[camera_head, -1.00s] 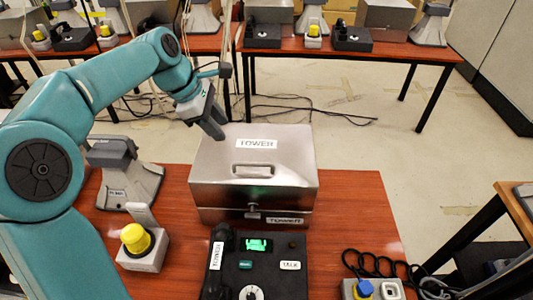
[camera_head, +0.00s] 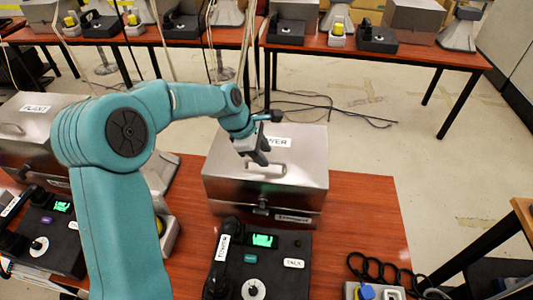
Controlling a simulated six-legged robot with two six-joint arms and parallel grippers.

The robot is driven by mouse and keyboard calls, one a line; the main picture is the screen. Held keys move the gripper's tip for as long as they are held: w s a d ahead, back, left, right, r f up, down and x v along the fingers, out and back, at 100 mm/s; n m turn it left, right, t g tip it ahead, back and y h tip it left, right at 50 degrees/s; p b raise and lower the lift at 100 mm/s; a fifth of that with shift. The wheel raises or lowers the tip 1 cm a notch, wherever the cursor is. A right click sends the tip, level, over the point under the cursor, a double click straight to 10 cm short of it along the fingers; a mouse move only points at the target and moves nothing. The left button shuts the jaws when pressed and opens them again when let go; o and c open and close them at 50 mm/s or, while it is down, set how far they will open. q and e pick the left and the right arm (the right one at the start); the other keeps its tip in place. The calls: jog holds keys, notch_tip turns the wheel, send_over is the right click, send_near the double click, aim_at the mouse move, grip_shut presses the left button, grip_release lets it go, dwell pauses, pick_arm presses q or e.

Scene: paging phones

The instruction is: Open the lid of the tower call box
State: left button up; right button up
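The tower call box (camera_head: 230,186) is a steel box with a closed lid, standing at the back of the red-brown table. Its lid has a raised handle (camera_head: 279,167) and a partly covered label reading "TOWER". A dark latch (camera_head: 262,203) sits on the front. My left gripper (camera_head: 263,160) is over the lid, just left of the handle, fingers pointing down. Whether it touches the handle, and how far its fingers are apart, I cannot tell. My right gripper is not in view.
A black tower phone (camera_head: 285,277) with a handset (camera_head: 217,262) lies in front of the box. A coiled black cord (camera_head: 385,268) and a blue-button box (camera_head: 366,291) are at the right. Another steel box (camera_head: 30,140) stands left. Table space right of the box is clear.

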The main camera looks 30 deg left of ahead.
pick_arm(q)
jog(key=shift+w+d+f, duration=0.25)
jog(key=shift+f, duration=0.25)
jog(key=shift+w+d+f, duration=0.1)
jog(key=shift+d+f, duration=0.15)
jog(key=shift+d, duration=0.15)
jog(key=shift+a+f, duration=0.1)
jog(key=shift+a, duration=0.1)
jog(key=shift+c, duration=0.6)
grip_shut()
jog(key=w+r+p, duration=0.1)
jog(key=w+a+r+p, duration=0.1)
jog(key=r, duration=0.1)
jog(key=shift+w+r+p, duration=0.15)
jog(key=shift+r+p, duration=0.05)
jog(key=shift+p, duration=0.1)
jog(key=w+a+r, duration=0.4)
jog(key=w+r, duration=0.1)
jog(key=w, duration=0.3)
jog(key=shift+w+r, duration=0.15)
